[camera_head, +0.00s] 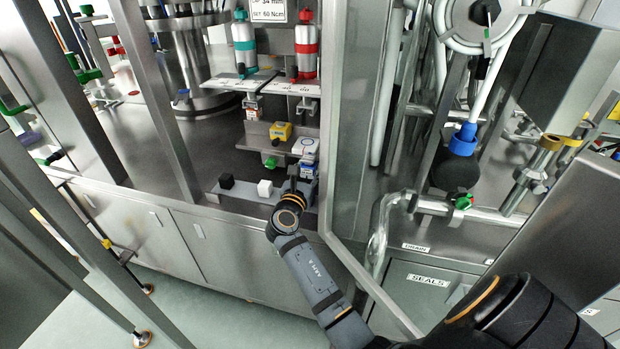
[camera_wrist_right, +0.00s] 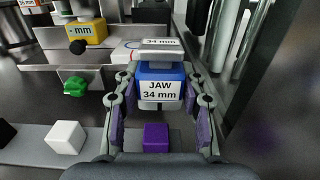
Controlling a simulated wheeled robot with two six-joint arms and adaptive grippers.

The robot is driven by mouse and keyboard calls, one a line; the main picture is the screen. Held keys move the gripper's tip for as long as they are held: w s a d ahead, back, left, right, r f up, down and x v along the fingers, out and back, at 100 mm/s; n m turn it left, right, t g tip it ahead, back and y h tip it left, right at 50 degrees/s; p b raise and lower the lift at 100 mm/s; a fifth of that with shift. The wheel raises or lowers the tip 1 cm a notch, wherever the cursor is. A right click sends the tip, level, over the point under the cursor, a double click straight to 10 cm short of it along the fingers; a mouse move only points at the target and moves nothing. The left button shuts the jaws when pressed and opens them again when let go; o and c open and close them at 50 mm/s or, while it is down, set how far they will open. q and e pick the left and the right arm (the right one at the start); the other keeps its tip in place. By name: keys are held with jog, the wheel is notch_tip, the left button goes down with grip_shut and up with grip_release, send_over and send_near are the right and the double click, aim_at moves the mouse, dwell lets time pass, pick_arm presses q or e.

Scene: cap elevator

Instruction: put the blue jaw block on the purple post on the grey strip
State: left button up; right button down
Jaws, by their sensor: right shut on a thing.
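The blue jaw block (camera_wrist_right: 161,88), with a white label reading "JAW 34 mm", is upright between the fingers of my right gripper (camera_wrist_right: 160,78), which is shut on it. In the head view the block (camera_head: 308,169) shows small beside the gripper (camera_head: 298,182), partly covered by it. The purple post (camera_wrist_right: 156,137) stands on the grey strip (camera_wrist_right: 100,143), below the block in the wrist view. I see a gap between block and post in that picture, but cannot tell the height. The head view hides the post behind my gripper. My left gripper is out of view.
A white cube (camera_head: 265,188) and a black cube (camera_head: 226,181) stand on the strip to the left. Behind it is a ledge with a yellow block (camera_head: 281,131) and a green knob (camera_head: 270,162). A metal frame post (camera_head: 340,130) rises close on the right.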

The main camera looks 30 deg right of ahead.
jog(key=shift+w+a+f, duration=0.1)
jog(key=shift+w+a, duration=0.05)
jog(key=shift+w, duration=0.2)
jog(key=shift+s+r+p, duration=0.1)
jog(key=shift+r+p, duration=0.1)
jog(key=shift+p, duration=0.2)
jog(key=shift+f, duration=0.4)
notch_tip(320, 180, down, 4)
jog(key=b, duration=0.3)
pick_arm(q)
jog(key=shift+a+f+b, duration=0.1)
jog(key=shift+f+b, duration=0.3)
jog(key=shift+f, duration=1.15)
pick_arm(e)
jog(key=shift+f, duration=0.65)
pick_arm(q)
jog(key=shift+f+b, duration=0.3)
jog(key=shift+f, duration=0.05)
pick_arm(e)
jog(key=shift+f, duration=0.6)
jog(key=c, duration=0.7)
grip_release()
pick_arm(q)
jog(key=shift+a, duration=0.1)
